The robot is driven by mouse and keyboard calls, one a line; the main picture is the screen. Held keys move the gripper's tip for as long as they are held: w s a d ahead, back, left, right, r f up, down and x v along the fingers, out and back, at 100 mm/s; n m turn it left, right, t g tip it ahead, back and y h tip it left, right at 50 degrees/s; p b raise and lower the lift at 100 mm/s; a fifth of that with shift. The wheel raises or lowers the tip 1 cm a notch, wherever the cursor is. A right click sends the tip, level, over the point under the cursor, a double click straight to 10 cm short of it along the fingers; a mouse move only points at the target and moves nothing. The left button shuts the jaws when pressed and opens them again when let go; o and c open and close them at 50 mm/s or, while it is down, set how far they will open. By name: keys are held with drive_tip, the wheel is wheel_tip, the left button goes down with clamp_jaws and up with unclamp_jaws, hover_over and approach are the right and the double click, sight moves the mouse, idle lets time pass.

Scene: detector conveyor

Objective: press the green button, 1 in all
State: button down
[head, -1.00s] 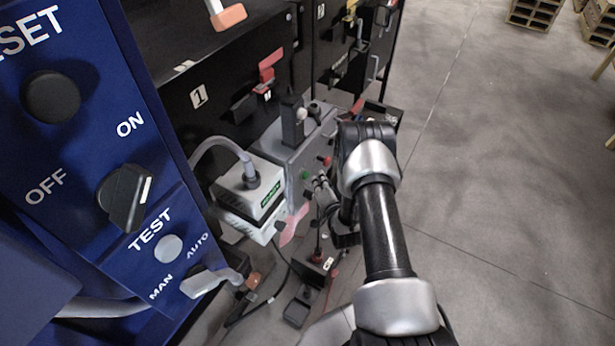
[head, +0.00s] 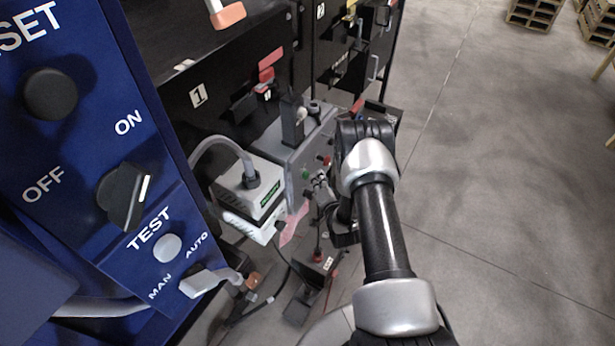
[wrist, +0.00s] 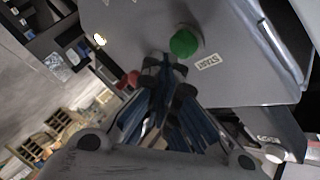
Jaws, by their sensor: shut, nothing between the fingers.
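The green button (wrist: 184,42) is a round cap on a grey panel (wrist: 232,75), beside a small white label. It also shows as a small green spot in the head view (head: 306,173). My gripper (wrist: 166,72) is shut and empty, its fingertips just below the green button in the wrist view. In the head view my gripper (head: 319,183) is just right of and below the button. I cannot tell whether the fingertips touch it. Nothing hides the button in the wrist view.
A red button (wrist: 128,80) sits left of the fingertips on the same panel. A grey-white box (head: 250,193) with a hose stands left of the panel. A blue control panel (head: 90,120) fills the left of the head view. Open floor (head: 500,180) lies to the right.

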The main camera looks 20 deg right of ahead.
drive_tip(key=shift+w+a, duration=0.2)
